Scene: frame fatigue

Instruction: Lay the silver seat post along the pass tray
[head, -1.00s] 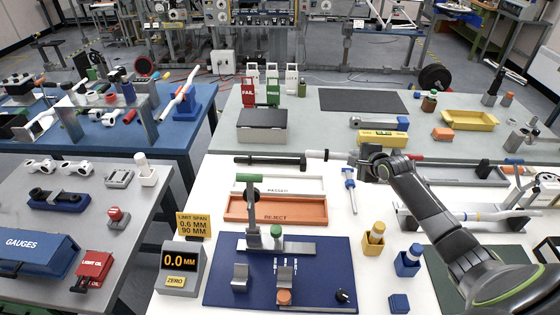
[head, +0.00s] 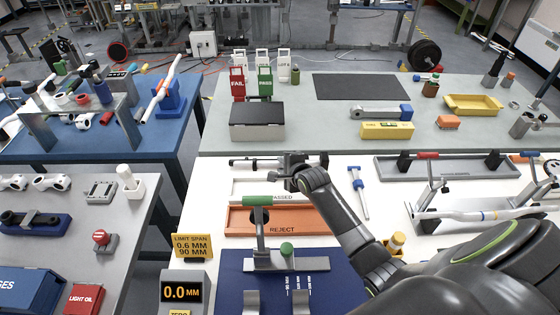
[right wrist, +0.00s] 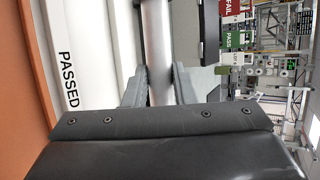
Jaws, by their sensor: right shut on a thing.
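My right gripper (head: 284,168) is over the back edge of the white pass tray (head: 312,197), whose front reads PASSED. In the right wrist view its two fingers are shut on the silver seat post (right wrist: 158,50), a smooth tube between them. The post runs roughly parallel to the tray's lettered front wall (right wrist: 60,30), on the tray's back side. In the head view the gripper partly hides the post among dark parts there. I cannot tell how high the post is above the table. My left gripper is not in view.
The orange REJECT tray (head: 240,222) lies in front of the pass tray. A blue-handled caliper-like tool (head: 358,190) lies to the right. A black-topped box (head: 257,121) stands behind on the grey table.

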